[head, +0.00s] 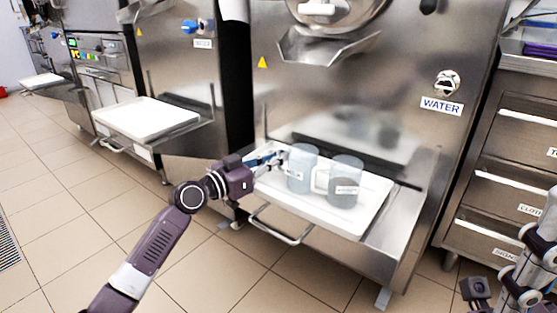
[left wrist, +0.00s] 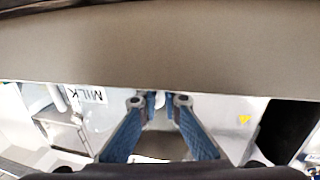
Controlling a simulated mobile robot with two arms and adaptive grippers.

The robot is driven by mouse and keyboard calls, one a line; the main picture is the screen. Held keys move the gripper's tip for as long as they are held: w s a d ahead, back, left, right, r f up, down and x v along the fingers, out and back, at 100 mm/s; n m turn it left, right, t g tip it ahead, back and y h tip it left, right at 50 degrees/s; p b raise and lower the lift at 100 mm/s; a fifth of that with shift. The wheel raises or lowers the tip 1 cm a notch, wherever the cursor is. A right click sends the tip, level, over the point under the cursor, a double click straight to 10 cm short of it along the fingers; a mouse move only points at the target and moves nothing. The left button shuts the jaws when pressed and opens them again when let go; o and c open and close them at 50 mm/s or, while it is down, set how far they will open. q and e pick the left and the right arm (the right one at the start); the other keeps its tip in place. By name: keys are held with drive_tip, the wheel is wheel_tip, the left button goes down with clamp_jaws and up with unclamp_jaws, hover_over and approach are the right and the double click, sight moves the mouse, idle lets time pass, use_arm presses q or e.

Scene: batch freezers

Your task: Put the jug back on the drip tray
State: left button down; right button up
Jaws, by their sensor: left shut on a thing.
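Two clear bluish jugs show over the white drip tray (head: 375,215) of the near machine in the head view. My left gripper (head: 283,157) comes in from the left and is shut on the left jug (head: 302,167), at its side. This jug is upright over the tray's middle; I cannot tell whether its base touches the tray. The right jug (head: 346,178) stands upright close beside it, label facing out. In the left wrist view, the blue-padded fingers (left wrist: 159,102) are closed on a small pale part. My right gripper (head: 522,265) is partly cut off at the lower right.
The steel machine front with a WATER label (head: 441,106) rises behind the tray, with a spout chute (head: 325,47) above. A bar handle (head: 280,228) sticks out below the tray. Another machine's white tray (head: 145,117) is at the left, and drawers (head: 510,190) at the right.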

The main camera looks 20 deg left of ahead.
use_arm(q)
drive_tip(key=shift+f, duration=0.1)
drive_tip(key=c, duration=2.1)
unclamp_jaws()
